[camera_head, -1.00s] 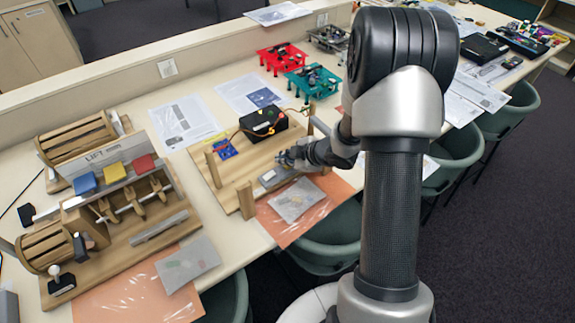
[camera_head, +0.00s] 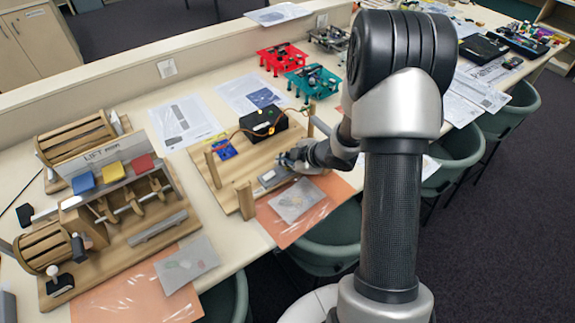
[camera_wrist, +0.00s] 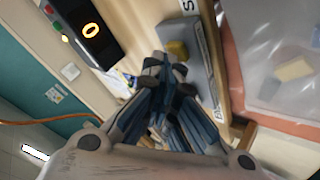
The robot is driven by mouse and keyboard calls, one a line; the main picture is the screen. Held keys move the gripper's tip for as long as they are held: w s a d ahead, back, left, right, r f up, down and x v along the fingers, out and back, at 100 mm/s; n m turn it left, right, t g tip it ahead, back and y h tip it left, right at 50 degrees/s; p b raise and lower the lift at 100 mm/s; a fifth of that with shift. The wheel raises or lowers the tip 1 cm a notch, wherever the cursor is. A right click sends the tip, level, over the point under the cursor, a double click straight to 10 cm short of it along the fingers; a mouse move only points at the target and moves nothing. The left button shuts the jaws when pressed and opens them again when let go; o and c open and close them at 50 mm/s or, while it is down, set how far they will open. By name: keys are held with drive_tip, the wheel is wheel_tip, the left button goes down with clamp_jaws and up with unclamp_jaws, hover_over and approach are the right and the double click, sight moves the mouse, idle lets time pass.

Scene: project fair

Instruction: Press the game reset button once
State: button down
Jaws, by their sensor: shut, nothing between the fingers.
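A yellow-brown button (camera_wrist: 178,50) sits on a grey box (camera_wrist: 194,62) in the wrist view; a white label strip beside it shows only a letter "S". I cannot read whether it says reset. My gripper (camera_wrist: 168,62) is shut and empty, its fingertips over or right beside the button; I cannot tell if they touch it. In the head view my gripper (camera_head: 284,158) is above the grey box (camera_head: 270,178) at the board's front edge, and the button is hidden. A black box (camera_head: 264,122) stands behind; its display (camera_wrist: 90,30) shows an orange "0".
The wooden board (camera_head: 225,190) has upright posts, one at its front left (camera_head: 245,199). A wooden lift game (camera_head: 130,215) stands to the left. Red (camera_head: 283,57) and teal (camera_head: 312,80) frames stand behind. A plastic bag (camera_head: 295,200) lies in front on an orange sheet (camera_head: 290,225).

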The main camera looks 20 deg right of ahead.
sight(286, 168)
drive_tip(key=shift+r+p, duration=0.8)
drive_tip(key=shift+p, duration=0.05)
wheel_tip(286, 168, up, 5)
drive_tip(key=p, duration=0.4)
drive_tip(key=shift+p, duration=0.35)
idle(0.4)
